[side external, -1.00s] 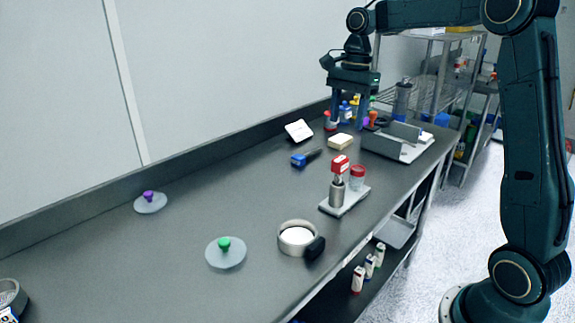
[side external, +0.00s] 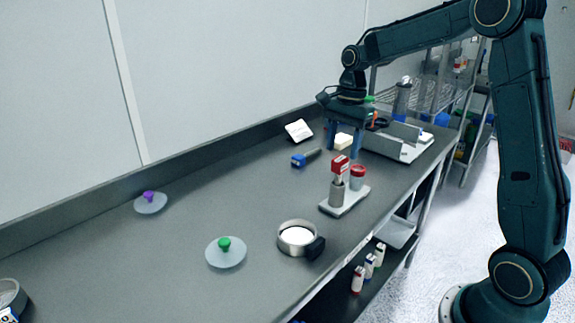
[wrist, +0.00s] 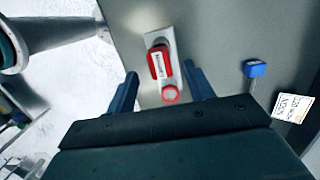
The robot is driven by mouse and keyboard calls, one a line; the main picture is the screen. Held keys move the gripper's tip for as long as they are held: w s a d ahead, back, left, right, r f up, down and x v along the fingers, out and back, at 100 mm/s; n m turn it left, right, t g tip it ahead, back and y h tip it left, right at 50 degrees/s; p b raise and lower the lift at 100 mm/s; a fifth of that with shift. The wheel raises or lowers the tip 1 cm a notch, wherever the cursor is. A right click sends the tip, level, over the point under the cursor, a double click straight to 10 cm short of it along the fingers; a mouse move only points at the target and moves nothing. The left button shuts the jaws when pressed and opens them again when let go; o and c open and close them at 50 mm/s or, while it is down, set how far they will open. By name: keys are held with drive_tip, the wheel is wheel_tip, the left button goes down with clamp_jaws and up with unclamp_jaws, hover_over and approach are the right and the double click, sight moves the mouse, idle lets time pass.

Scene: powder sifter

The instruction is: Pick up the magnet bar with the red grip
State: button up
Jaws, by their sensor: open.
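The magnet bar with the red grip (side external: 340,165) stands upright on a pale stand (side external: 345,207), its lower part in a grey metal sleeve. In the wrist view its labelled red grip (wrist: 160,63) shows from above, ahead of my fingers. A small red-capped jar (side external: 357,177) stands beside it on the same stand. My gripper (side external: 344,150) is open and empty, pointing down, above the bench behind the bar. In the wrist view the fingers (wrist: 160,78) are spread to either side, with the bar between their lines but apart from them.
A grey tray (side external: 395,148) stands to the right. A round sieve (side external: 298,238) and green-knobbed lid (side external: 225,252) are nearer.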

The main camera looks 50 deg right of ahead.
sight(341, 159)
drive_tip(key=shift+a+f, duration=0.15)
drive_tip(key=shift+f, duration=1)
drive_tip(key=shift+a+f, duration=0.1)
drive_tip(key=shift+f, duration=1.05)
drive_tip(key=shift+c, duration=0.4)
clamp_jaws()
